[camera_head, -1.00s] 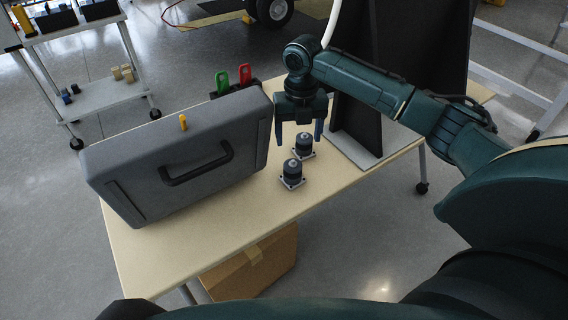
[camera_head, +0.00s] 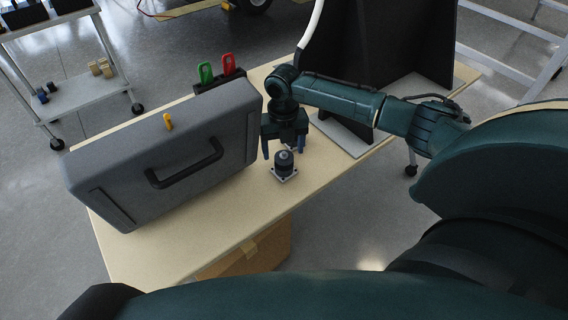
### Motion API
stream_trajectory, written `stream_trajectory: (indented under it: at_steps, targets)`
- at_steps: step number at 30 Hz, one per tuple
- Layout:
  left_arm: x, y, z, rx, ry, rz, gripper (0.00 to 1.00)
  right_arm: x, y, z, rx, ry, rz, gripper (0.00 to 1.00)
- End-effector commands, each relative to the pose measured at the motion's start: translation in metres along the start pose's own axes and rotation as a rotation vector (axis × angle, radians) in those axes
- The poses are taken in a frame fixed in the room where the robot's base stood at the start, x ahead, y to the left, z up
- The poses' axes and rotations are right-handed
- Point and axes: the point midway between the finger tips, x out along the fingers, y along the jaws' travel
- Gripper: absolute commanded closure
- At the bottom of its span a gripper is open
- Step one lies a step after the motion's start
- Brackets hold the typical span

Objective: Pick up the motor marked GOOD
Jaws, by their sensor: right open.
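A small dark motor (camera_head: 285,164) with a pale square base stands upright on the table, right of the grey case. My right gripper (camera_head: 284,148) points down just behind this motor, its fingers apart and low over the table. A second motor, seen earlier behind the first, is not clearly visible now; the gripper and the near motor cover its place. I cannot read a GOOD mark on the near motor. I cannot tell whether the fingers touch anything. My left gripper is not in view.
The large grey case (camera_head: 120,165) stands on the table (camera_head: 195,240) close left of the gripper. A black panel stand (camera_head: 350,70) rises behind my right arm. Green and red clips (camera_head: 228,63) stand behind the case. The table's front strip is clear.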

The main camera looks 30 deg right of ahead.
Motion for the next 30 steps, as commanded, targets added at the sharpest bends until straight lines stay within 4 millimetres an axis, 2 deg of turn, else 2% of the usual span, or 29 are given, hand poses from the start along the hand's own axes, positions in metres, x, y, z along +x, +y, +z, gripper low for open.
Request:
stream_trajectory:
  at_steps: [3, 6, 15, 30]
  targets:
    - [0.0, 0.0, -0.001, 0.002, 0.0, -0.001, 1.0, 0.019, 0.0, -0.005, 0.001, 0.002, -0.001, 0.28]
    - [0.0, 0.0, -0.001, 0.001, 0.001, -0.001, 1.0, 0.03, 0.0, -0.005, 0.0, 0.002, -0.001, 0.28]
    - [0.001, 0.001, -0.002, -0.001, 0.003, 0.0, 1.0, 0.033, 0.0, -0.004, -0.001, 0.0, -0.001, 0.29]
    - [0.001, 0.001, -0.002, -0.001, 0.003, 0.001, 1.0, 0.032, -0.001, -0.004, 0.0, 0.0, -0.001, 0.7]
